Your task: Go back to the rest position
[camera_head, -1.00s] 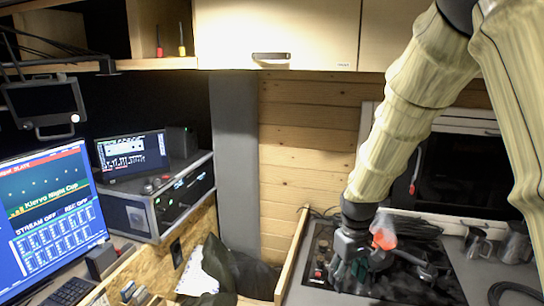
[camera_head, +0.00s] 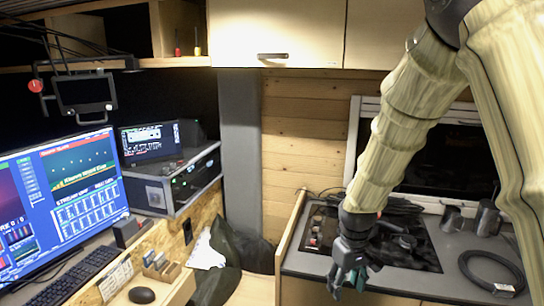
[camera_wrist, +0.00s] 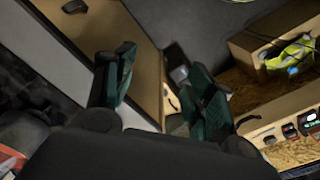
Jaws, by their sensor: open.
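My gripper (camera_head: 348,284) hangs at the end of my sleeved arm, in front of the front edge of the grey counter (camera_head: 300,262). It points downward. In the wrist view my gripper (camera_wrist: 155,85) shows two dark green fingers spread apart with nothing between them. A wooden panel edge and the floor lie beyond the fingers.
A black hob (camera_head: 400,250) is set in the counter. Two dark mugs (camera_head: 452,219) and a coiled cable (camera_head: 490,270) are on its right. The desk on the left holds a monitor (camera_head: 60,200), keyboard (camera_head: 75,278) and mouse (camera_head: 142,295). Cabinets (camera_head: 275,25) hang above.

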